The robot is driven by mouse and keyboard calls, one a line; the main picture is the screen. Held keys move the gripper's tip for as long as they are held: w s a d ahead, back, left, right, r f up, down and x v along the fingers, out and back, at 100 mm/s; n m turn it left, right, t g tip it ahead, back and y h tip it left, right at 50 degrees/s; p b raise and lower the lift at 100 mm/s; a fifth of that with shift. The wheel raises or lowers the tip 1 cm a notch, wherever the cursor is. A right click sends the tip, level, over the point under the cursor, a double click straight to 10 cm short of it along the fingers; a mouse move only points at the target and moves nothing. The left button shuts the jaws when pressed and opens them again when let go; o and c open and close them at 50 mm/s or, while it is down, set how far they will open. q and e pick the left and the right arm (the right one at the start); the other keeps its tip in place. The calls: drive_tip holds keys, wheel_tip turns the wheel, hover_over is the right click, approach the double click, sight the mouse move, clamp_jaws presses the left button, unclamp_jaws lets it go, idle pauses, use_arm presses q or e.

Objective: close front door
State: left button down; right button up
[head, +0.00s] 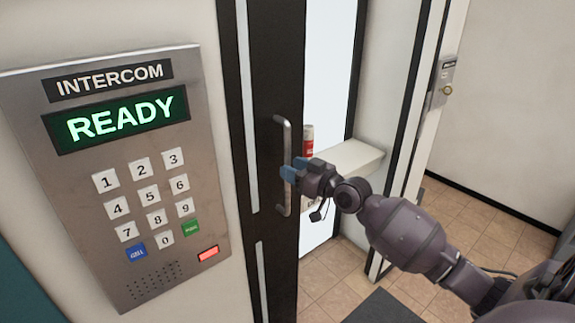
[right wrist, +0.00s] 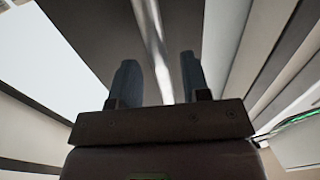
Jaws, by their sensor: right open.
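The front door (head: 275,60) has a dark frame with narrow pale glass strips and stands right of the intercom. Its edge is apart from the jamb on the right, with a bright gap between them. A vertical metal bar handle (head: 283,135) is fixed to the door. My right gripper (head: 289,172) is at the lower half of the handle. In the right wrist view, the open fingers (right wrist: 158,78) stand on either side of the handle bar (right wrist: 150,25). I cannot tell whether they touch it. My left gripper is not in view.
A grey intercom panel (head: 80,185) with a green READY display is on the wall at left. A red and white cylinder (head: 308,140) shows beyond the door edge, near a pale ledge (head: 350,158). A lock plate (head: 442,85) is at right. The tiled floor (head: 335,265) has a dark mat (head: 383,308).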

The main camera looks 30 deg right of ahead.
drive_tip(key=shift+x, duration=1.2)
clamp_jaws()
